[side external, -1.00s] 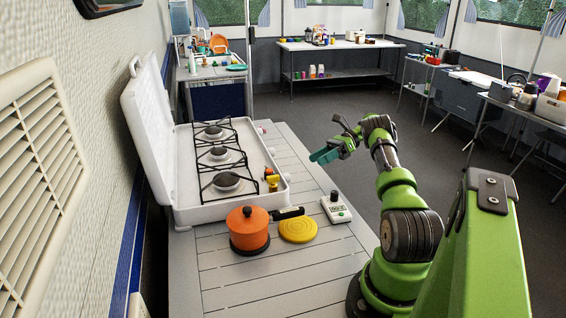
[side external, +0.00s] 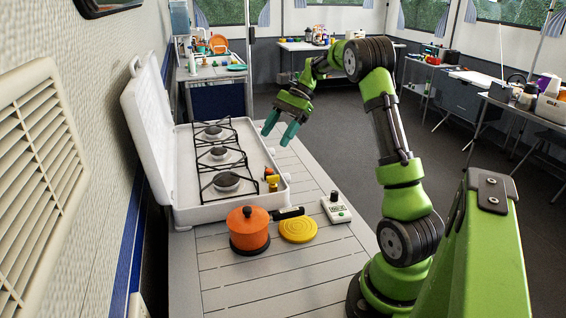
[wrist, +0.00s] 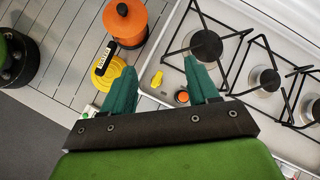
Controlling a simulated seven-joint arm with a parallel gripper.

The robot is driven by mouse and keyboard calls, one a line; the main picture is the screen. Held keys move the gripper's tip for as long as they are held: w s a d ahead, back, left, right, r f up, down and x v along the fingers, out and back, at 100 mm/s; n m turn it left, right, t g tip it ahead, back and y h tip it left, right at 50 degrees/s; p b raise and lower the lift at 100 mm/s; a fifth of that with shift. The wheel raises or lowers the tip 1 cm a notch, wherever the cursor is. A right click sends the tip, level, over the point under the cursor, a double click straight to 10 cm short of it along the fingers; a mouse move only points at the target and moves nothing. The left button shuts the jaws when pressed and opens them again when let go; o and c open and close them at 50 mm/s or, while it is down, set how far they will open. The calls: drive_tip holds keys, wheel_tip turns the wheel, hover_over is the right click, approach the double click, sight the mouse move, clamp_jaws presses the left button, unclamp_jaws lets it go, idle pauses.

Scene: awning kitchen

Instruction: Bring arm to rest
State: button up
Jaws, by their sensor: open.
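My gripper (side external: 280,129) is raised above the slatted table, near the front right edge of the stove, with its teal fingers pointing down. The fingers are apart and nothing is between them. In the wrist view my gripper (wrist: 162,88) shows both teal fingers spread, with the stove's front edge and its knobs seen beyond and between them. My green arm is bent, rising from its base at the table's right side.
The white stove (side external: 184,208) has its lid up. Open floor lies to the right.

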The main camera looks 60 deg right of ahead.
drive_tip(key=s+a+r+n+t+h, duration=0.1)
drive_tip(key=s+a+n, duration=0.3)
drive_tip(key=a, duration=0.4)
drive_tip(key=s+a+r+n+t+h, duration=0.1)
drive_tip(key=s+a+n+h, duration=0.2)
drive_tip(key=a, duration=0.6)
drive_tip(key=s+a+r+n+t+h, duration=0.1)
drive_tip(key=s+a+r+n+t, duration=0.1)
drive_tip(key=s+a+n, duration=0.5)
drive_tip(key=shift+a+n+h, duration=0.4)
drive_tip(key=shift+a+n, duration=0.4)
drive_tip(key=shift+a, duration=0.1)
